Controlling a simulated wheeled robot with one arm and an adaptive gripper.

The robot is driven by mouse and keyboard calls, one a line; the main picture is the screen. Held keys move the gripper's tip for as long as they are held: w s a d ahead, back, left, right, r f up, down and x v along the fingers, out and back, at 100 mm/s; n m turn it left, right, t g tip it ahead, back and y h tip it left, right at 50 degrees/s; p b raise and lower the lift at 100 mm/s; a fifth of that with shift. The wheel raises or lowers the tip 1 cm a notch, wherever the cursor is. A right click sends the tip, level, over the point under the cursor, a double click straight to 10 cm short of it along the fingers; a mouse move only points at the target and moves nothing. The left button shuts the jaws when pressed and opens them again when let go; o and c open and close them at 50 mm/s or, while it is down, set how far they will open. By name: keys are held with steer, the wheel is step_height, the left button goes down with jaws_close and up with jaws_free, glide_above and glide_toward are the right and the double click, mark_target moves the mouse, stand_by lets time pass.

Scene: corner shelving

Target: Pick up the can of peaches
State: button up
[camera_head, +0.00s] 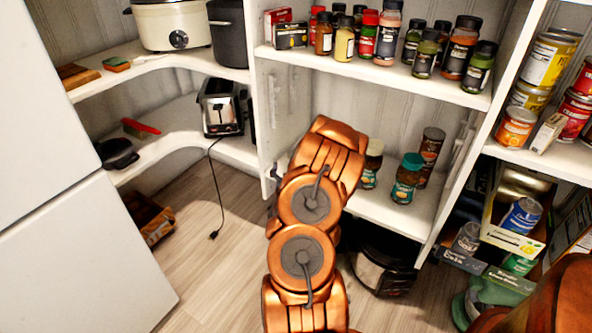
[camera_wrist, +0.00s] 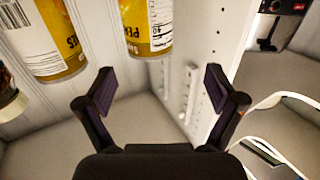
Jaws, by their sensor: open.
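In the wrist view, two cylindrical containers with yellow-gold labels show at the top edge: a left can (camera_wrist: 58,52) and a right can (camera_wrist: 146,28). Only parts of their labels show, with the letters "PE" on the right one; I cannot tell for sure that either is the peaches. My gripper (camera_wrist: 158,76) is open and empty. The right can shows above the gap between the fingertips, apart from them. In the head view my gripper is hidden behind my arm. Yellow-labelled cans (camera_head: 549,62) also stand on the right shelf.
A white side panel with holes (camera_wrist: 207,62) stands close to my right finger. Part of a jar (camera_wrist: 12,105) shows at the left edge. In the head view, spice jars line the upper shelf (camera_head: 392,76), and jars (camera_head: 407,180) stand on the lower one. A toaster (camera_head: 221,107) sits left.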

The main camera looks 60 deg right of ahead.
steer(key=b, duration=0.1)
steer(key=d+b, duration=0.1)
steer(key=b, duration=0.1)
steer(key=d+b, duration=0.1)
steer(key=shift+w+d+f+b, duration=0.1)
steer(key=shift+w+f+b, duration=0.2)
steer(key=shift+f, duration=0.05)
steer(key=shift+d+r, duration=0.1)
steer(key=shift+d, duration=0.05)
steer(key=shift+w+d+r+b, duration=0.1)
steer(key=shift+r+b, duration=0.05)
steer(key=shift+b, duration=0.2)
steer(key=shift+s+b+x, duration=0.15)
steer(key=shift+b+x, duration=0.25)
steer(key=shift+x, duration=0.55)
steer(key=shift+s+b+x, duration=0.15)
steer(key=shift+b+x, duration=0.25)
steer(key=shift+x, duration=1.35)
steer(key=shift+s, duration=0.1)
steer(key=c, duration=1.5)
